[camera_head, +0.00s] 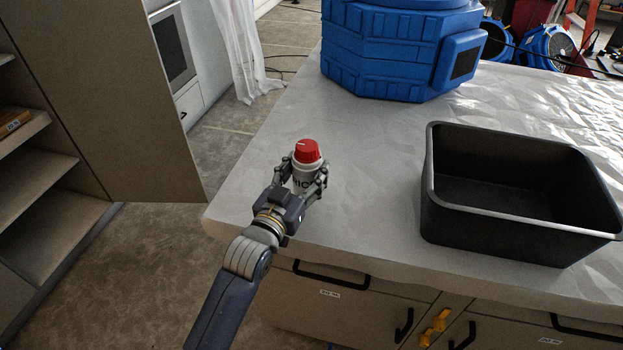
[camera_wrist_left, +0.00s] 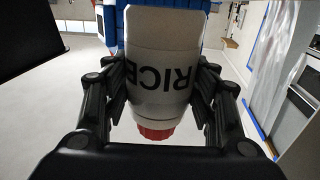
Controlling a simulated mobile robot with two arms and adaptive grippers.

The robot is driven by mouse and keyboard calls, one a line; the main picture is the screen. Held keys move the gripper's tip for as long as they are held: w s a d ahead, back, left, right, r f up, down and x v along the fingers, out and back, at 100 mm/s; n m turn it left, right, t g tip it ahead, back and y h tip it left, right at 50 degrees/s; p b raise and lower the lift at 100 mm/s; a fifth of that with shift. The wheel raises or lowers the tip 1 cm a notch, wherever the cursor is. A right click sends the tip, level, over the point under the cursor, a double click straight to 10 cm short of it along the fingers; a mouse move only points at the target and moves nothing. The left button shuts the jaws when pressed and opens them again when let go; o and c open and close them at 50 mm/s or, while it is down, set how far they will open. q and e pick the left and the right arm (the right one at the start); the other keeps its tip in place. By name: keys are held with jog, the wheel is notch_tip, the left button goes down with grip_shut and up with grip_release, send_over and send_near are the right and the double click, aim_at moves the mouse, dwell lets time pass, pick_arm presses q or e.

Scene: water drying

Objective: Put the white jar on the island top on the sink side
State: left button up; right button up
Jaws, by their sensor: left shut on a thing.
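The white jar has a red lid and dark lettering that reads RICE. In the head view the jar (camera_head: 303,178) is upright at the left end of the island top (camera_head: 370,190). My left gripper (camera_head: 307,184) is shut on the jar, with a finger on each side of it. In the left wrist view the jar (camera_wrist_left: 160,75) fills the middle between the fingers of my left gripper (camera_wrist_left: 158,100), its red lid at the bottom of the picture. I cannot tell whether the jar's base touches the top. My right gripper is not in view.
A black open bin (camera_head: 520,215) stands on the island top to the right. A big blue machine (camera_head: 395,50) stands at the back. Clear surface lies between them and the jar. An open cabinet with shelves (camera_head: 40,190) is at the left, across a floor gap.

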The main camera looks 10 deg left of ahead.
aim_at(311, 183)
pick_arm(q)
jog(key=shift+w+d, duration=0.1)
jog(key=shift+d, duration=0.55)
notch_tip(311, 183, down, 3)
jog(key=shift+p, duration=0.35)
jog(key=shift+f, duration=0.25)
jog(key=shift+f, duration=0.15)
jog(key=o, duration=1.4)
jog(key=shift+c, duration=0.2)
